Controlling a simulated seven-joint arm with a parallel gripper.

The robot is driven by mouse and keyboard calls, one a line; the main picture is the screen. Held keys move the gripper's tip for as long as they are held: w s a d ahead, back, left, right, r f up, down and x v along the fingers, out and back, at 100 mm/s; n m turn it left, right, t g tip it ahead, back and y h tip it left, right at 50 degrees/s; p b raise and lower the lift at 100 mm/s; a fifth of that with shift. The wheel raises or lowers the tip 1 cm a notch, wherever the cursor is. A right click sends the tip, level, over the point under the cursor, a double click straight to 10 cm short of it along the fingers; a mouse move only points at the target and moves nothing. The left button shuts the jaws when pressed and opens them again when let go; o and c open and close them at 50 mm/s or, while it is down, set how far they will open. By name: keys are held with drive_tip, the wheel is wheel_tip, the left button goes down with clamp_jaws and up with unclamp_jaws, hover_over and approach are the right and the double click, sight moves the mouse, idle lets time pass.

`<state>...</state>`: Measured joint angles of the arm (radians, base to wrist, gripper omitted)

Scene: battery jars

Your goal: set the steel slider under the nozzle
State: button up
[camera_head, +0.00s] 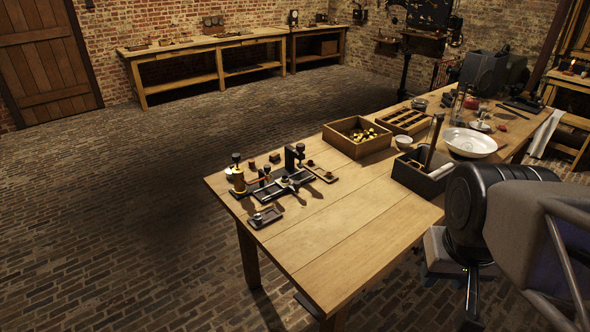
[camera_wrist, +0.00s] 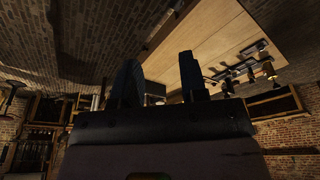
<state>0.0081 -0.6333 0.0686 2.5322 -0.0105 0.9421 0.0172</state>
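A small black fixture with crossing rails (camera_head: 287,187) stands near the left end of the wooden table. A dark upright post with an overhanging head, probably the nozzle (camera_head: 294,156), rises at its back. A small grey piece on the rails, probably the steel slider (camera_head: 284,180), sits in front of the post; it is too small to tell exactly. The fixture also shows in the wrist view (camera_wrist: 232,74), tilted and far off. My gripper (camera_wrist: 158,75) has its two fingers apart with nothing between them. It is away from the fixture; in the head view its fingers are hidden.
A brass-based device (camera_head: 238,181) stands left of the fixture, and a small dark tray (camera_head: 265,217) in front. A wooden box (camera_head: 356,138), a dark open box (camera_head: 420,178) and a white bowl (camera_head: 469,143) stand rightward. The table's front middle (camera_head: 340,235) is clear.

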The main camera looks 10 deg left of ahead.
idle(0.4)
drive_tip(key=shift+o, duration=1.4)
drive_tip(key=n+g, duration=0.3)
drive_tip(key=n, duration=0.4)
hover_over(297, 182)
drive_tip(key=f, duration=2)
drive_tip(key=shift+s+d+f, duration=0.2)
drive_tip(key=shift+s+d, duration=0.1)
drive_tip(key=shift+s, duration=0.05)
drive_tip(key=shift+w+a+f, duration=0.25)
drive_tip(key=shift+a+f, duration=0.05)
drive_tip(key=shift+f, duration=0.15)
